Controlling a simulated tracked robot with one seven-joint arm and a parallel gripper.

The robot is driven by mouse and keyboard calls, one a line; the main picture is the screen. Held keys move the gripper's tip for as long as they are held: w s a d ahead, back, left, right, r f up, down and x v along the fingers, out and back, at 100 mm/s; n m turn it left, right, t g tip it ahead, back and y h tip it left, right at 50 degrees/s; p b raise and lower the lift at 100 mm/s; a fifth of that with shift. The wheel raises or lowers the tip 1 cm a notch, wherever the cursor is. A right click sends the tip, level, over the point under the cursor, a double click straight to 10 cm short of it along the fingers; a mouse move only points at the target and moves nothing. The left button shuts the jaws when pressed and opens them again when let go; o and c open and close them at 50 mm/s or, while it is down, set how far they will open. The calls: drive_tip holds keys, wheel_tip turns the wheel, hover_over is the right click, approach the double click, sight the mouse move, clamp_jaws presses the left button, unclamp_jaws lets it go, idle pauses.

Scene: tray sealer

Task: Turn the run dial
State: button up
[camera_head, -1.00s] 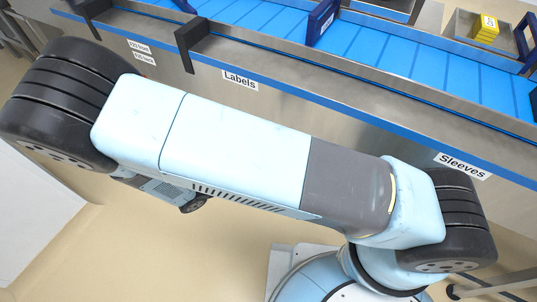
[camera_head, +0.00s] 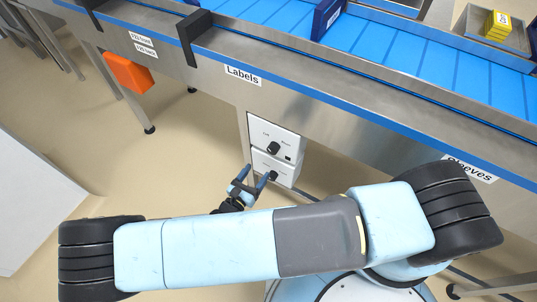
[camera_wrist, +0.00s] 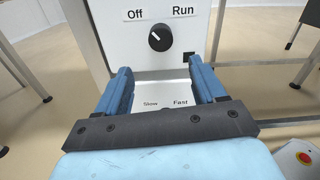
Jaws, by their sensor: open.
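The run dial (camera_wrist: 160,38) is a round black knob on a white panel, between the labels Off and Run. Its white mark points up and left, toward Off. In the head view the dial (camera_head: 273,148) sits on the upper white box under the conveyor. My gripper (camera_head: 254,176) is open and empty, in front of and below the dial. In the wrist view its blue fingers (camera_wrist: 158,85) stand apart, with the panel beyond them and the dial above the gap between the tips. A second knob (camera_head: 272,175) on the lower box is partly hidden by a finger.
The lower panel (camera_wrist: 160,92) carries Slow and Fast labels. A small dark square (camera_wrist: 188,57) sits right of the dial. The conveyor (camera_head: 380,50) runs above, with an orange box (camera_head: 128,73) under its edge at left. A red button (camera_wrist: 304,158) shows at lower right.

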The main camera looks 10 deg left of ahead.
sight(271, 152)
drive_tip(key=x, duration=0.9)
drive_tip(key=shift+w+d, duration=0.2)
drive_tip(key=shift+w, duration=0.1)
drive_tip(key=shift+a, duration=0.1)
drive_tip(key=c, duration=1.1)
